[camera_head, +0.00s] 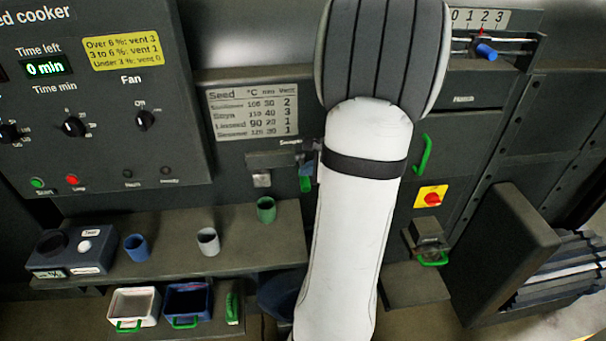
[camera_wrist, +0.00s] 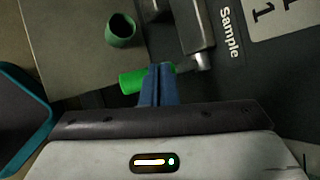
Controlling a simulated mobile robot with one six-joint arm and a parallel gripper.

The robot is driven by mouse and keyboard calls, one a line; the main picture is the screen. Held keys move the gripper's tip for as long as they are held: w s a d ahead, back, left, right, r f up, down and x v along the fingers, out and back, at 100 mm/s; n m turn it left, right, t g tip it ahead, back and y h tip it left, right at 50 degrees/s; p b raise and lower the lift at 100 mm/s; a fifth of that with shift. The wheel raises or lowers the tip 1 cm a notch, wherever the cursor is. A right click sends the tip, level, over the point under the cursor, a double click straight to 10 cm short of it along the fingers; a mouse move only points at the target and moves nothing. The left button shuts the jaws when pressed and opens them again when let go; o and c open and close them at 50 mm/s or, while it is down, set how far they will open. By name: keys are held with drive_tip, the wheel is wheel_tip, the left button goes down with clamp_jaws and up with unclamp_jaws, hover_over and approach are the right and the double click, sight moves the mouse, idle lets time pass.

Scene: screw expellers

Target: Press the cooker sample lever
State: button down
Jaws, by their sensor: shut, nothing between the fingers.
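The cooker sample lever shows in the wrist view as a green grip (camera_wrist: 132,82) on a metal rod beside the "Sample" label (camera_wrist: 230,32). My gripper (camera_wrist: 159,70) has its blue fingers shut together, with nothing between them. The fingertips lie across the lever at the right end of the green grip and hide part of it. I cannot tell whether they touch it. In the head view the lever's green grip (camera_head: 307,184) shows just left of my white arm, which hides most of my gripper.
A green cup (camera_head: 266,210) stands on the shelf (camera_head: 185,264) below the lever, with a grey cup (camera_head: 208,241) and a blue cup (camera_head: 137,248) to its left. A metal spout (camera_head: 262,179) is just above. The cooker panel (camera_head: 100,110) is at left.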

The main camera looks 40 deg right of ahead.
drive_tip(key=shift+f+b, duration=0.85)
drive_tip(key=shift+b, duration=0.05)
idle(0.7)
drive_tip(key=shift+r, duration=0.1)
idle(0.5)
drive_tip(key=shift+r+p, duration=1.4)
drive_tip(key=shift+r, duration=0.5)
drive_tip(key=shift+r, duration=0.1)
wheel_tip(320, 180, up, 5)
drive_tip(key=p, duration=0.3)
drive_tip(key=shift+p, duration=0.35)
